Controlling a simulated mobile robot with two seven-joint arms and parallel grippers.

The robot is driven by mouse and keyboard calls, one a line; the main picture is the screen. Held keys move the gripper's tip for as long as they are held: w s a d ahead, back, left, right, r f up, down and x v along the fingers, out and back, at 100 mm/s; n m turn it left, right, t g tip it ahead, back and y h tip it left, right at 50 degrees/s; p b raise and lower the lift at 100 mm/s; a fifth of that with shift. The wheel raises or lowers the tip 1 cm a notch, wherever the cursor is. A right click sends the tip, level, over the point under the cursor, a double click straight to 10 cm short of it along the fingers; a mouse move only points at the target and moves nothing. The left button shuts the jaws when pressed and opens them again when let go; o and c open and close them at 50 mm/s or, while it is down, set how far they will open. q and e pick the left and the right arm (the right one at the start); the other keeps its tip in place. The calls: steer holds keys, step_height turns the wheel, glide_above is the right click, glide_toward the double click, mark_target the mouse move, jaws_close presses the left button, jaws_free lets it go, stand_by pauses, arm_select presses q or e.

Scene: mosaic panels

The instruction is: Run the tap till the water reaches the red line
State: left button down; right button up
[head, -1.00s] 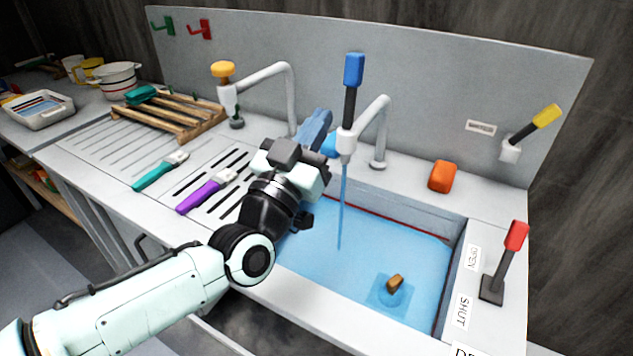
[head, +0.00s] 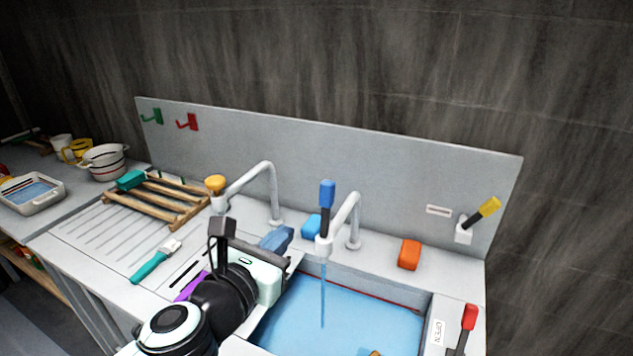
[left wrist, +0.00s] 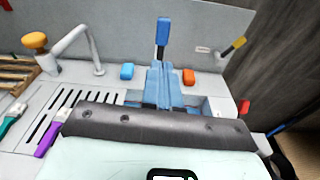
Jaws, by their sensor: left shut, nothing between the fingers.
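The right-hand tap (head: 350,208) has a blue lever (head: 327,194) standing upright, and a thin stream of water (head: 323,295) falls from its spout. Blue water (head: 345,322) fills much of the sink. The red line (head: 385,299) shows on the back wall, close above the water surface; the exact gap is hard to tell. My left gripper (head: 278,238) is shut and empty, left of the spout and apart from the lever. In the left wrist view its blue fingers (left wrist: 163,85) are together, with the blue lever (left wrist: 163,32) beyond them. My right gripper is not in view.
A second tap (head: 262,172) with an orange knob stands left. Blue (head: 312,226) and orange (head: 409,254) blocks sit on the back ledge. A yellow lever (head: 487,208) and a red lever (head: 468,318) are at right. A teal brush (head: 155,261) and wooden rack (head: 160,199) lie left.

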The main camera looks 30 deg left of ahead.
arm_select(q)
steer(key=b, duration=0.2)
glide_toward(323, 195)
steer(key=shift+n, duration=0.3)
steer(key=w, duration=0.3)
steer(key=w+b, duration=0.1)
steer(key=w, duration=0.1)
steer(key=shift+w+a+f, duration=0.2)
steer(key=shift+w+f, duration=0.15)
steer(key=shift+w+a, duration=0.1)
steer(key=shift+w, duration=0.5)
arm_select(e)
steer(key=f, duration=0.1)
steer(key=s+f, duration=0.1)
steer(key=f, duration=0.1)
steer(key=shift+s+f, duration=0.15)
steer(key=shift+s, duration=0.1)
